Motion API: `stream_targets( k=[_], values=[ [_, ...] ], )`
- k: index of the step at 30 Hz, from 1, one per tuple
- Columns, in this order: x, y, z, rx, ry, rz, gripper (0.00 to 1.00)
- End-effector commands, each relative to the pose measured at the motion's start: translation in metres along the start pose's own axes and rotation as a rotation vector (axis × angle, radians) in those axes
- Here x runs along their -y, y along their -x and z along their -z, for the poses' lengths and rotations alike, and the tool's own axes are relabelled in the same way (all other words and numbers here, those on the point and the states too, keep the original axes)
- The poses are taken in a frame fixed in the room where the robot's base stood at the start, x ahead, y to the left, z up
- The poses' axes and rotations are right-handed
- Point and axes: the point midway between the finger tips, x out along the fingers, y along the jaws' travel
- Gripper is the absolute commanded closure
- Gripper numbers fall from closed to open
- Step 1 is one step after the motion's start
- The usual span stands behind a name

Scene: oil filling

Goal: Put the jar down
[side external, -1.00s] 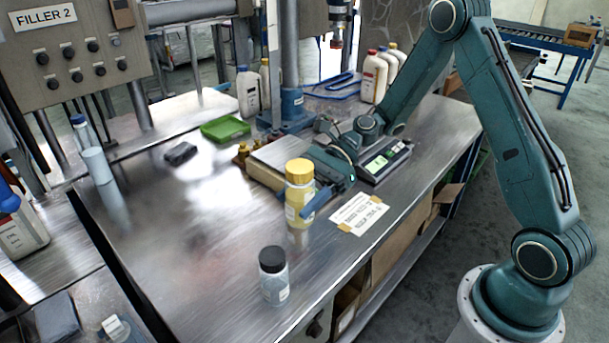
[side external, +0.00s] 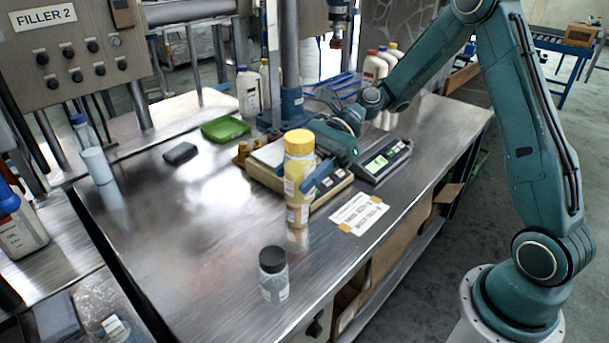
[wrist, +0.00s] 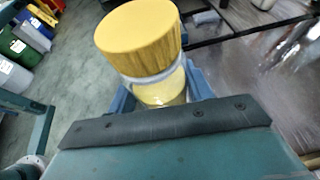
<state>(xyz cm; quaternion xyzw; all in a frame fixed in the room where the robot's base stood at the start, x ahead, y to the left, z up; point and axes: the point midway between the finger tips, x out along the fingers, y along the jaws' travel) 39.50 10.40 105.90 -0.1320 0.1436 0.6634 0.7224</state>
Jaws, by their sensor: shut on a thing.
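The jar (side external: 298,172) is yellowish with a ridged yellow lid and a pale label. It is upright in the side external view, above the steel table (side external: 200,235). A yellowish patch below it looks like its reflection in the metal. My gripper (side external: 308,182) reaches in from the right and is shut on the jar's body, below the lid. In the wrist view the yellow lid (wrist: 140,38) fills the top middle, with blue finger parts on both sides of the body. The jar's base is hidden there.
A clear jar with a black lid (side external: 273,275) stands in front. A taped paper note (side external: 359,214) lies to the right. A scale (side external: 383,160) and a wooden tray (side external: 325,193) are behind. A green tray (side external: 225,129) and a dark block (side external: 180,153) lie back left. The left-middle table is clear.

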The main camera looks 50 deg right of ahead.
Motion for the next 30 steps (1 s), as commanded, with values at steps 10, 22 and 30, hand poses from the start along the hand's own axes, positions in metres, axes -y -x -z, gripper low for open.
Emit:
stream_targets(
  k=[10,22,30],
  values=[
    [0.01,0.003,0.003,0.0,-0.012,0.031,0.8],
    [0.105,0.045,0.02,0.0,-0.134,0.339,0.8],
    [0.189,0.105,0.019,0.001,-0.259,0.646,0.8]
  ],
)
